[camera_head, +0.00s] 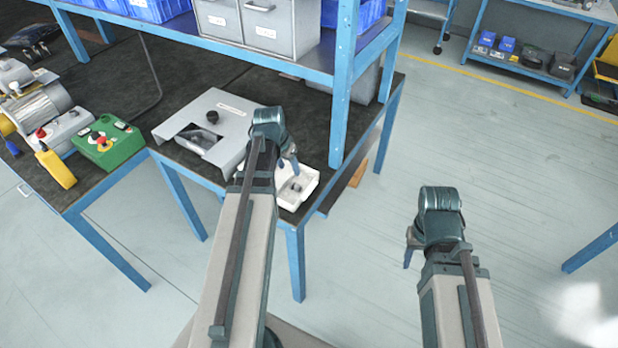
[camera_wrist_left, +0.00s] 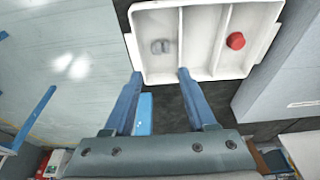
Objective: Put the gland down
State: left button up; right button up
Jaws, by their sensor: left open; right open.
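The white tray (camera_head: 291,203) stands at the bench's near right corner; the left wrist view shows it (camera_wrist_left: 200,45) split into compartments. A small grey part, which looks like the gland (camera_wrist_left: 161,46), lies in the left compartment in that view, and also shows in the head view (camera_head: 295,187). A red round part (camera_wrist_left: 236,41) lies in the right compartment. My left gripper (camera_wrist_left: 160,76) is open and empty, its fingertips at the tray's edge near the grey part; its gap to the tray is unclear. My right gripper (camera_head: 409,256) is away from the bench over the floor, its fingers mostly hidden.
A grey metal enclosure (camera_head: 207,118) sits left of the tray. A blue shelf post (camera_head: 344,90) stands close behind the tray, with grey drawers (camera_head: 270,25) on the shelf above. A green control box (camera_head: 106,142) is at the left.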

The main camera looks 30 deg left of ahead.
pick_arm(q)
jog(key=s+d+m+g, duration=0.1)
jog(key=s+d, duration=0.3)
jog(key=d, duration=0.6)
jog(key=s+d+m+g+y, duration=0.1)
jog(key=s+d, duration=0.3)
jog(key=d, duration=0.6)
jog(key=s+d+m+g, duration=0.1)
jog(key=s+d, duration=0.4)
jog(key=d, duration=0.6)
jog(key=shift+f+y, duration=0.35)
jog(key=shift+y, duration=0.05)
jog(key=shift+c, duration=0.5)
jog(key=shift+a, duration=0.15)
